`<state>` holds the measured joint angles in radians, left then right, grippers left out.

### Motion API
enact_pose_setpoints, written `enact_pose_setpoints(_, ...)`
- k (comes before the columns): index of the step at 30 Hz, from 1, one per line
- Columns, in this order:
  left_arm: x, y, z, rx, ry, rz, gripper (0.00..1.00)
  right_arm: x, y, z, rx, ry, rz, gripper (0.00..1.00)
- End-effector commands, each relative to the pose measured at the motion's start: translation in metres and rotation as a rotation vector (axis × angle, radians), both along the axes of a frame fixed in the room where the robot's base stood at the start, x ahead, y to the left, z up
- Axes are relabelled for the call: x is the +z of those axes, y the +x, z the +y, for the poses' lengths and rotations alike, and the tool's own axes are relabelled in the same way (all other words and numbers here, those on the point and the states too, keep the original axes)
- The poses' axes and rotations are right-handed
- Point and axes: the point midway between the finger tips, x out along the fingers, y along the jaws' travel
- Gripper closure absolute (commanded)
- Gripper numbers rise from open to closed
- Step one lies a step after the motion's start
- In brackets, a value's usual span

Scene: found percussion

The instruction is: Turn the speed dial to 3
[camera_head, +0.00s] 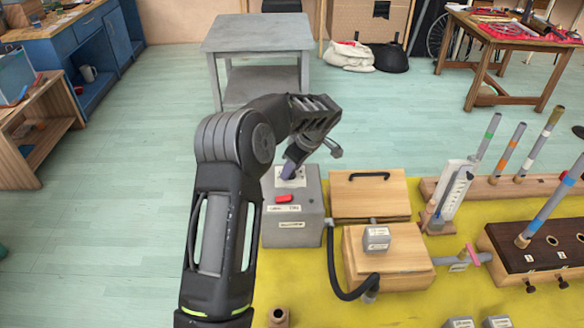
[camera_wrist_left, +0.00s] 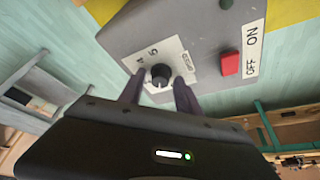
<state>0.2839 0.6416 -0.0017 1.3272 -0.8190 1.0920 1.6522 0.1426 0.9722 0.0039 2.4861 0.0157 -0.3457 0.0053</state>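The speed dial is a small black knob (camera_wrist_left: 161,74) on a white label plate on the grey control box (camera_head: 292,228). In the left wrist view the figures 4 and 5 show on the plate; the 3 and the pointer cannot be read. My left gripper (camera_head: 291,170) is above the plate, fingers pointing down at it. My right gripper is out of view.
A red switch (camera_head: 290,199) marked OFF and ON is beside the dial plate. A wooden box with a black handle (camera_head: 369,194) stands right of the control box. A black hose (camera_head: 333,275) loops nearby. Tubes on stands (camera_head: 498,186) are at the right. The floor at left is clear.

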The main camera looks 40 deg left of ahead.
Motion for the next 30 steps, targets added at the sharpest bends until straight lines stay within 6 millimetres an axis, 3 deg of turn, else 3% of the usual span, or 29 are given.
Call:
enact_pose_setpoints(14,0.000,0.000,0.000,0.000,0.000,0.000,1.00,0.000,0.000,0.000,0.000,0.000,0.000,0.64)
enact_pose_setpoints(30,-0.002,-0.001,0.000,-0.053,0.001,-0.001,1.00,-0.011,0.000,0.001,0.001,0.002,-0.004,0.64)
